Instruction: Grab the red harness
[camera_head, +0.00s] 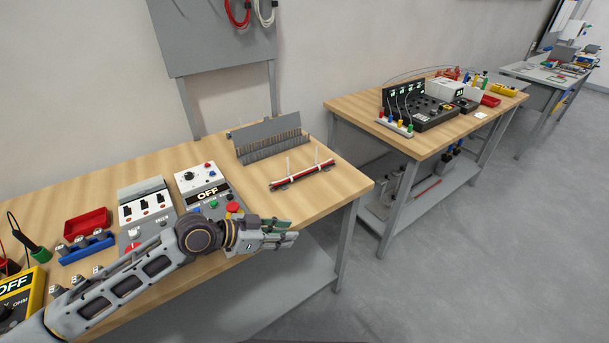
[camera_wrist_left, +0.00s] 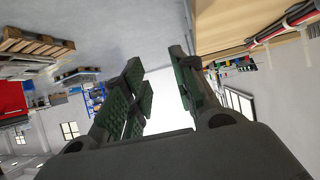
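A red harness (camera_head: 302,176), a thin bundle of red and dark strands, lies across small supports with upright white pins near the right end of the near wooden table. The bundle also shows at the upper right of the left wrist view (camera_wrist_left: 285,27). My left gripper (camera_head: 288,233) is at the table's front edge, nearer to me than the harness and apart from it. In the left wrist view its green-padded fingers (camera_wrist_left: 157,68) are spread with nothing between them. My right gripper is in neither view.
A grey comb-like rack (camera_head: 270,138) stands behind the harness. A control box marked OFF (camera_head: 207,190) is left of my gripper. A red cable coil (camera_head: 237,14) hangs on the wall panel. A second table (camera_head: 350,108) with instruments stands right, across a floor gap.

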